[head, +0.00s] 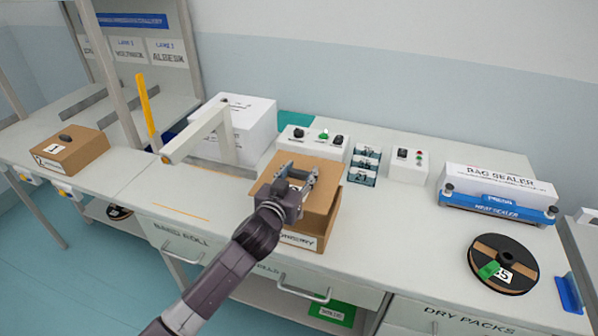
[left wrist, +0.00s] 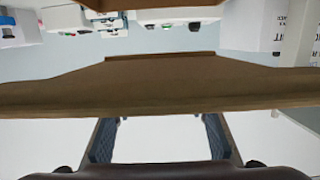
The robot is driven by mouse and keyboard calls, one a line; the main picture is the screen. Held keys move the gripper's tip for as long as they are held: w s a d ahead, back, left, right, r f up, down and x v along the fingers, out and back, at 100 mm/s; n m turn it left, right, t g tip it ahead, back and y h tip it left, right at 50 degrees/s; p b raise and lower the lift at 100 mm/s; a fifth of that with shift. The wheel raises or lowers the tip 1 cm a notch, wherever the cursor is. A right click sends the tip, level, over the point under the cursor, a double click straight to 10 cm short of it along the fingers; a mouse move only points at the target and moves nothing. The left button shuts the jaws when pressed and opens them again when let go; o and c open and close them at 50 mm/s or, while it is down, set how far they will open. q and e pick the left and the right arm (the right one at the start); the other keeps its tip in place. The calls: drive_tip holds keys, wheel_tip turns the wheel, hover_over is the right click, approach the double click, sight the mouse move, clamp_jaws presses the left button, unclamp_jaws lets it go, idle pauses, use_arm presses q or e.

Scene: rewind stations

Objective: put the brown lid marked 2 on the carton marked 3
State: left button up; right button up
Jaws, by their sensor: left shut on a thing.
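My left gripper (head: 298,178) is shut on a brown lid (head: 322,200), above a brown carton (head: 312,231) at the middle of the bench. The lid (left wrist: 160,85) spans the left wrist view, which looks upside down. There, part of the carton (left wrist: 150,4) shows at the top edge, with a gap between it and the lid. The carton's front label is partly hidden by my arm, and no number can be read on lid or carton. The fingers (left wrist: 158,140) are spread on both sides; what lies between them is unclear. My right gripper is not in view.
Another brown carton (head: 82,157), labelled 1 with a dark knob, stands at the left. A white box (head: 245,125) and an angled bar (head: 195,138) stand behind-left. Control boxes (head: 407,166), a bag sealer (head: 498,193) and a black reel (head: 490,262) are to the right.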

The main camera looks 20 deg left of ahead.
sight(299, 188)
use_arm(q)
drive_tip(key=shift+f+b, duration=2.1)
drive_tip(key=shift+f, duration=0.8)
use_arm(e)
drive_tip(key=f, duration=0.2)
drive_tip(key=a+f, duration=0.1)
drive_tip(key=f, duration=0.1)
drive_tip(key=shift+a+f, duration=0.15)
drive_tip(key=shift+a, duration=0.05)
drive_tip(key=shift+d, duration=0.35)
use_arm(q)
drive_tip(key=shift+r, duration=0.1)
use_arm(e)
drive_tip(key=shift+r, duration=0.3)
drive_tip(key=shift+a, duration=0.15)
use_arm(q)
drive_tip(key=shift+p, duration=0.35)
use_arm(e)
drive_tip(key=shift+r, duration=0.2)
use_arm(q)
drive_tip(key=shift+f+b, duration=0.85)
drive_tip(key=shift+f, duration=0.35)
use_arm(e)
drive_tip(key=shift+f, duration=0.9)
use_arm(q)
drive_tip(key=o, duration=1.2)
